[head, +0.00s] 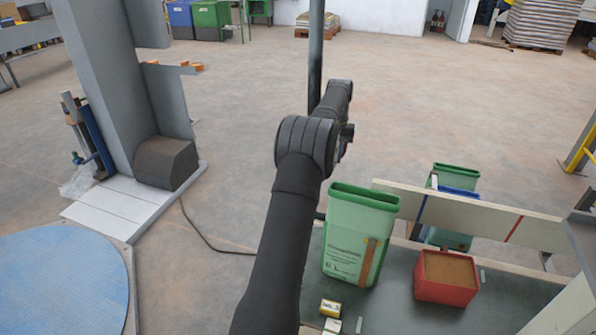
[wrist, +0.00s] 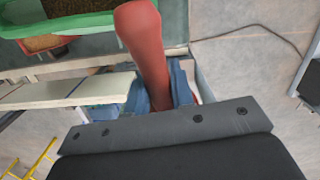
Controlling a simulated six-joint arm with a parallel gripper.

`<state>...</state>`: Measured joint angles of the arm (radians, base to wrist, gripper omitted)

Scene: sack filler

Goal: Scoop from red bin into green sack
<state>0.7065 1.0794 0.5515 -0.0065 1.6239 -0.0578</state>
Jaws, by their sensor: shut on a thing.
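The red bin (head: 446,290) stands on the dark bench at the right in the head view, filled with brown grainy material. The green sack (head: 355,245) stands upright and open-topped to its left, printed with dark lettering. In the wrist view, my gripper (wrist: 165,92) has its blue fingers shut on a red handle (wrist: 143,45), apparently the scoop's. A green rim (wrist: 80,25), seemingly the sack's, shows close by at upper left. In the head view my arm mostly hides the gripper.
A pale board (head: 490,222) runs behind the bench items. Blue (head: 458,192) and green (head: 455,170) containers stand beyond it. A dark post (head: 316,50) rises behind my arm. A grey machine column (head: 105,90) stands left.

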